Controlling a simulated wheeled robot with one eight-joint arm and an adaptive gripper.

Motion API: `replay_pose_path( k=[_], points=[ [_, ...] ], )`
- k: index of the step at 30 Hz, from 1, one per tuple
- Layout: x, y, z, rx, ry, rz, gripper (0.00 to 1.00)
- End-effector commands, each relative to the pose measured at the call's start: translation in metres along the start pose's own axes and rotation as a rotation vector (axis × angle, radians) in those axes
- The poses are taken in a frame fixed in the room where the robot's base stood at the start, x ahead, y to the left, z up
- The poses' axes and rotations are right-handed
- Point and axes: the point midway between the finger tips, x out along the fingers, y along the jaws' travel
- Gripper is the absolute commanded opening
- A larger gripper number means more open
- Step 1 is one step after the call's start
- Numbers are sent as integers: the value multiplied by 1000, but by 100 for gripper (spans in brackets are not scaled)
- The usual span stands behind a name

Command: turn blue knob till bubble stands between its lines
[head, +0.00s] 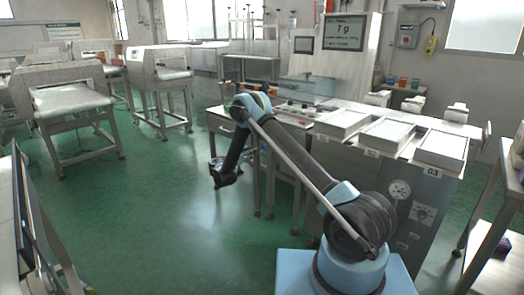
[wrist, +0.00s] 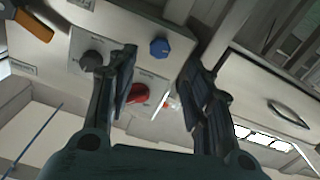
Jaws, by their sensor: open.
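The blue knob (wrist: 159,47) sits on a pale panel (wrist: 118,22) at the top middle of the wrist view. My gripper (wrist: 158,62) is open, with one finger on each side of the knob in the picture. The fingertips appear apart from the knob; how far I cannot tell. In the head view my gripper (head: 224,174) hangs low, left of the workbench. I cannot make out the bubble or its lines in either view. The blue knob cannot be picked out in the head view.
A dark knob (wrist: 91,60) and a red control (wrist: 138,93) are close to my left finger. An orange-handled tool (wrist: 33,24) lies at upper left. A drawer handle (wrist: 288,114) is at right.

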Motion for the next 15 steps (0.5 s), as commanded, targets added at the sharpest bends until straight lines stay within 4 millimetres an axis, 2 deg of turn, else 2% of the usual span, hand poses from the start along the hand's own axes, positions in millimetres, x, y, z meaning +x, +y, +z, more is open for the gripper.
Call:
replay_pose_path(
  k=[6, 15],
  points=[
    [40, 1, 0, 0, -1, 2, 46],
    [82, 0, 0, 0, 0, 1, 46]
  ],
)
